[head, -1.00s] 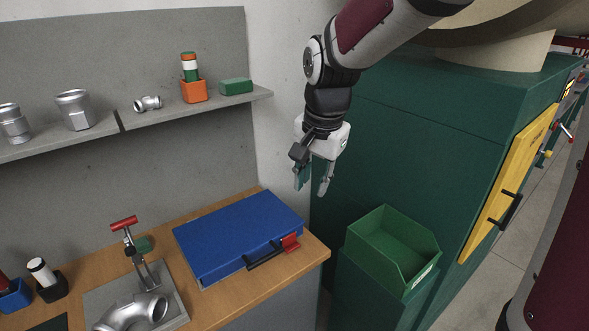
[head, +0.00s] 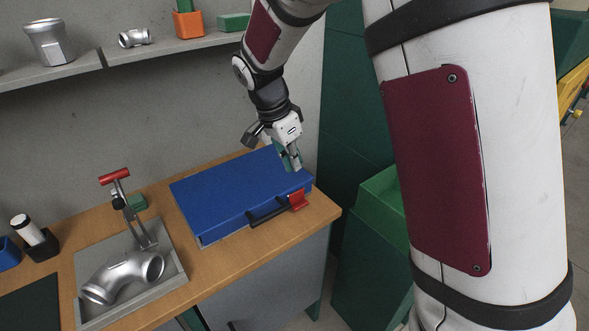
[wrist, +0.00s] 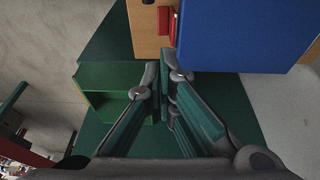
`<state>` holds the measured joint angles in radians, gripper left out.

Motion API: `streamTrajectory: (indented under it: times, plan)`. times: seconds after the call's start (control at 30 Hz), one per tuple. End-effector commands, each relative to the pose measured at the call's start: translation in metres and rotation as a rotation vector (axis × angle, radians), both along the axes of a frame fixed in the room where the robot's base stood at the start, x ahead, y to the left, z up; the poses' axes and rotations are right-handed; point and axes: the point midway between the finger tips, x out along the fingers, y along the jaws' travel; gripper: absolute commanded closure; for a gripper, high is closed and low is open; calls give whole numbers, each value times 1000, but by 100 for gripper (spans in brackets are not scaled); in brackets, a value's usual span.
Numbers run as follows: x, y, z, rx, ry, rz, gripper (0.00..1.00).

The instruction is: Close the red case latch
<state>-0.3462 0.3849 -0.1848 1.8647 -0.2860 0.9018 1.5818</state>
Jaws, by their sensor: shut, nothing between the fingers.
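The blue case (head: 235,192) lies flat on the wooden bench, its black handle (head: 268,213) facing the front edge. The red latch (head: 297,200) sits on the case's front side near its right corner and sticks outward. In the wrist view the red latch (wrist: 166,24) shows beside the blue case (wrist: 235,30), beyond the fingertips. My gripper (head: 293,168) is shut and empty, pointing down above the right end of the case, a little behind the latch. Whether the fingertips touch the case cannot be told. My gripper also shows in the wrist view (wrist: 166,72).
A metal pipe elbow (head: 125,275) lies in a grey tray (head: 172,275) with a red-handled clamp (head: 115,177), left of the case. A green bin (head: 380,205) stands right of the bench (head: 322,212). A shelf (head: 85,65) with castings runs along the wall above.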

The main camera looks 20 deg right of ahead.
Motion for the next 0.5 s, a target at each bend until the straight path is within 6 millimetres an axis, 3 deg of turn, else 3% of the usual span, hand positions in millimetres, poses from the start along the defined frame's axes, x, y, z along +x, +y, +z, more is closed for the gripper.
streamTrajectory:
  times: [0.5]
  plan:
    - [3,-23,-94,2,5,2,100]
